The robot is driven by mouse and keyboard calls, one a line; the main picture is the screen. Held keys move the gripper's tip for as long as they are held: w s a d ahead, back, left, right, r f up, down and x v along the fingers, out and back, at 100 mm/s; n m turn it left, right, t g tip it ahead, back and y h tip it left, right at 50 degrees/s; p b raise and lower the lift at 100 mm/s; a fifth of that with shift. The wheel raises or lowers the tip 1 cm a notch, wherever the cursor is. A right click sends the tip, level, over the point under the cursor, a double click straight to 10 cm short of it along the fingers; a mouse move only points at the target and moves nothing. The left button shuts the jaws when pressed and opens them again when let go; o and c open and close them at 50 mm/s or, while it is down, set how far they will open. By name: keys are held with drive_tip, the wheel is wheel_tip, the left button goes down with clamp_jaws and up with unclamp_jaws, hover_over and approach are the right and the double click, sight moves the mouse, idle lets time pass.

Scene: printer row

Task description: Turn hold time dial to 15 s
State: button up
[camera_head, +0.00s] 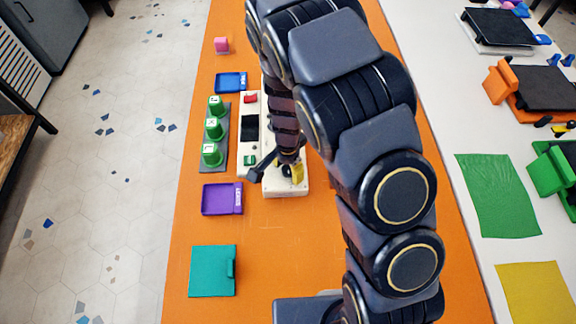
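A white control panel (272,191) lies on the orange table. It carries a red button (250,98), a dark screen (249,128) and a green button (250,160). A small dark round part (287,170), possibly the dial, and a yellow piece (297,174) show at its near right end. My gripper (275,173) is over this near end, pointing down. One dark finger is spread out to the left, clear of the round part. The other finger is mostly hidden. Contact and any dial markings cannot be made out.
Several green cylinders (213,130) stand on a dark plate left of the panel. The table (265,250) is clear nearer me.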

sight(289, 170)
drive_tip(key=shift+o, duration=0.4)
drive_tip(key=shift+w+r, duration=0.1)
drive_tip(key=shift+r, duration=0.1)
wheel_tip(289, 170, up, 12)
drive_tip(key=shift+f, duration=0.15)
idle(0.5)
drive_tip(key=s+d+r+n, duration=0.2)
drive_tip(key=s+r+n, duration=0.1)
drive_tip(key=s, duration=0.4)
drive_tip(key=s+d+r+n+g, duration=0.1)
drive_tip(key=s+d+r+n, duration=0.2)
drive_tip(key=s+r, duration=0.2)
drive_tip(key=s+d+r+n, duration=0.3)
drive_tip(key=s+r+n, duration=0.1)
drive_tip(key=s, duration=0.6)
drive_tip(key=shift+s+r+g, duration=0.25)
drive_tip(key=shift+r+g, duration=0.15)
drive_tip(key=shift+r, duration=0.15)
